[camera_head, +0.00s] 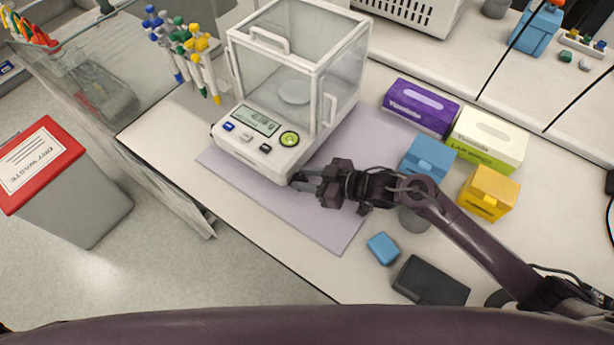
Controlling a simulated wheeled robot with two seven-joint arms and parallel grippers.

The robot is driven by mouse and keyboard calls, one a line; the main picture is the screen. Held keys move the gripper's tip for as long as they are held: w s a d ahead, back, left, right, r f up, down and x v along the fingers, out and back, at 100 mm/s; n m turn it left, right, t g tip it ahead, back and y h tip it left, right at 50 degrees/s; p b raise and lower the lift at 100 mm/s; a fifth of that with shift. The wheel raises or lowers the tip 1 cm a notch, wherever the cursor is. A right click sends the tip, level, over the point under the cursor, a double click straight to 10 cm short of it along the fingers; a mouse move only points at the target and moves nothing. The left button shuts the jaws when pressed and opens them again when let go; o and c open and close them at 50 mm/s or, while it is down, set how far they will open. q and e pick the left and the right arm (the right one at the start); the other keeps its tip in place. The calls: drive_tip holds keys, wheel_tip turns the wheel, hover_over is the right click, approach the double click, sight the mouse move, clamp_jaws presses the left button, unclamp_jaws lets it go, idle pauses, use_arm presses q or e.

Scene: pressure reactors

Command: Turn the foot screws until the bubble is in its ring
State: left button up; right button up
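The balance (262,150) is a white box with a clear glass draft shield, standing on a lilac mat (340,225). A round green level window (289,138) sits on its front panel beside the display; the bubble and ring are too small to tell apart. My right gripper (299,182) is at the balance's lower front right corner, low over the mat, with its fingertips at or very near the foot there. The foot screws are hidden by the gripper and the housing. I cannot tell whether the fingers are closed on a screw. My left gripper is not in view.
Purple (421,106) and green-white (487,138) tissue boxes, a blue box (428,158) and a yellow box (487,193) stand to the right. A blue block (383,248) and dark case (431,281) lie near the front edge. Pipettes (186,48) stand behind left.

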drive_tip(key=c, duration=0.5)
drive_tip(key=shift+s+a+r+m+t+h+p, duration=0.1)
drive_tip(key=shift+s+r+m+t+h+p, duration=0.15)
drive_tip(key=shift+m+t+p, duration=0.3)
drive_tip(key=shift+s+a+m+t+h+p, duration=0.1)
drive_tip(key=shift+m+t+h+p, duration=0.3)
drive_tip(key=shift+p, duration=0.2)
drive_tip(key=shift+a+f+m+t+h+p, duration=0.1)
drive_tip(key=shift+m+t+h+p, duration=0.25)
drive_tip(key=shift+m+t+h, duration=0.35)
drive_tip(key=shift+f+m+t+h, duration=0.1)
drive_tip(key=shift+m+t+h, duration=0.2)
drive_tip(key=shift+m, duration=0.25)
drive_tip(key=o, duration=1)
